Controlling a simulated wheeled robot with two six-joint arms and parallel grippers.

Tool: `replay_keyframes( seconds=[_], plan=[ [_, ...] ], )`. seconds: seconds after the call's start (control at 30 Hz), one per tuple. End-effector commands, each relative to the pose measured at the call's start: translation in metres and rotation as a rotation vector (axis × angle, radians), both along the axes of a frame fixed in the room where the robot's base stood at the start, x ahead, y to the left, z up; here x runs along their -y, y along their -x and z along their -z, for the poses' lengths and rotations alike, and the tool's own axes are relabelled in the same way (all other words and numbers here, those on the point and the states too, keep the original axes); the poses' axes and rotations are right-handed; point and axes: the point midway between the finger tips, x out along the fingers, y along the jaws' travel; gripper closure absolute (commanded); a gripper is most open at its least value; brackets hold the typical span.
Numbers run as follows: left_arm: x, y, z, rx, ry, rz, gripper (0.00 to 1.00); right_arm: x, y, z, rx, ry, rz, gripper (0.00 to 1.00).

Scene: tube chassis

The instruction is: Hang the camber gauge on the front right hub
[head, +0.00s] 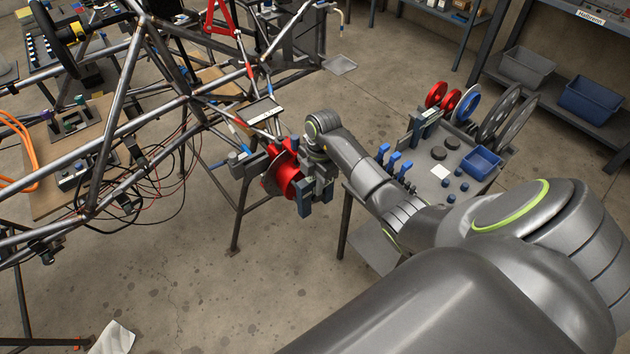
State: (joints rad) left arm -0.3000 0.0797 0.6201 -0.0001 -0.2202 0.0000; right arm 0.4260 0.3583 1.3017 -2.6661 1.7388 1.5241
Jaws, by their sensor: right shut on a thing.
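The front right hub (287,172) is red, with a grey disc on its inner side, at the outer end of the suspension arms in the middle of the head view. My right gripper (316,196) is right beside the hub's outer face, its two blue-grey fingers pointing down in the picture. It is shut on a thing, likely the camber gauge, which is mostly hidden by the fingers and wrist. I cannot tell whether the held thing touches the hub. My left gripper is not in view.
The tube chassis (112,125) with loose cables fills the left. A side table (428,182) at right holds red and blue wheels, blue-topped tools and a blue bin (482,163). A shelf with a grey bin (527,67) stands behind. The floor below the hub is mostly clear.

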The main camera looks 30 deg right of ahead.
Motion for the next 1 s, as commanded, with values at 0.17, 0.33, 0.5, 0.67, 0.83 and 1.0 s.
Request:
replay_keyframes(
  seconds=[0.17,0.33,0.5,0.67,0.83,1.0],
  plan=[
    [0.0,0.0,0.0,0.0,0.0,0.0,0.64,0.0,-0.001,-0.001,0.002,0.0,-0.001,0.7],
    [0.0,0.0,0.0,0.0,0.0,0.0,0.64,0.0,0.0,-0.001,0.001,0.0,0.0,0.51],
    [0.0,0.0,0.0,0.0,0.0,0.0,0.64,0.0,0.0,0.0,0.001,0.0,0.0,0.51],
    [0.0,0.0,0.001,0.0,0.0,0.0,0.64,0.001,0.0,-0.004,0.002,0.0,0.0,0.51],
    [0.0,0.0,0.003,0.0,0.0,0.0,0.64,0.004,-0.002,-0.029,0.005,0.003,-0.001,0.51],
    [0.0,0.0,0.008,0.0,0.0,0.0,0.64,0.01,-0.003,-0.07,0.007,0.003,0.0,0.51]
  ],
)
